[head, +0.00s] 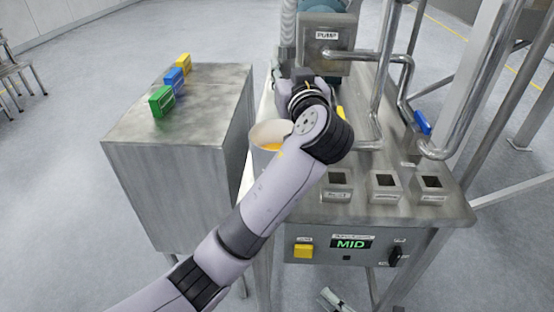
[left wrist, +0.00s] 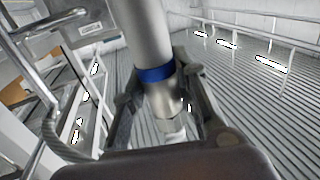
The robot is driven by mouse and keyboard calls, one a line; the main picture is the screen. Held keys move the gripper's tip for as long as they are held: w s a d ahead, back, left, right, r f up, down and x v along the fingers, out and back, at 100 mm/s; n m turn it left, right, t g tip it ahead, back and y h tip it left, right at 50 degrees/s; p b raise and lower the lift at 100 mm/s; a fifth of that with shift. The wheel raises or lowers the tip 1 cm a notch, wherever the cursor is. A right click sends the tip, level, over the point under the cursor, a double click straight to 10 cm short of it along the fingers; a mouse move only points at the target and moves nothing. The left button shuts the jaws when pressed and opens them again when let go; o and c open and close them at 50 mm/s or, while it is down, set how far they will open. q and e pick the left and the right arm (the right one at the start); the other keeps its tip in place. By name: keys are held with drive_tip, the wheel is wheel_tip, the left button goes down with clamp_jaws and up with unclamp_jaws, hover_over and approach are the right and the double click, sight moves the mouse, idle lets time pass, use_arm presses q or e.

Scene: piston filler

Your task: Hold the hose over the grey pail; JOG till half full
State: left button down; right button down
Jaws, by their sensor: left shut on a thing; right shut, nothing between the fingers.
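In the head view the pail (head: 259,138), pale grey, stands left of the machine behind my left forearm, with orange-yellow liquid inside; the arm hides much of it and its level is unclear. In the left wrist view the hose (left wrist: 143,35) is a pale tube with a blue band and metal nozzle. My left gripper (left wrist: 168,112) is shut around its nozzle end. In the head view my wrist hides the fingers, so I cannot tell where the outlet points. The yellow button (head: 303,251) is on the front panel. My right gripper (head: 336,299) appears below the panel, shut and empty.
The panel display (head: 351,244) reads MID, with a black knob (head: 396,257) to its right. Square sockets (head: 385,184) line the machine top below steel pipes (head: 375,75). A metal cabinet (head: 215,100) at left carries green (head: 161,102), blue (head: 174,79) and yellow (head: 183,61) blocks.

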use_arm(q)
drive_tip(key=shift+d+r+p, duration=0.3)
drive_tip(key=shift+d+r, duration=0.05)
drive_tip(key=shift+r, duration=0.35)
drive_tip(key=shift+d+r+p, duration=0.3)
drive_tip(key=shift+r, duration=0.35)
drive_tip(key=shift+d+r+p, duration=0.3)
drive_tip(key=shift+d+r, duration=0.05)
drive_tip(key=shift+r, duration=0.35)
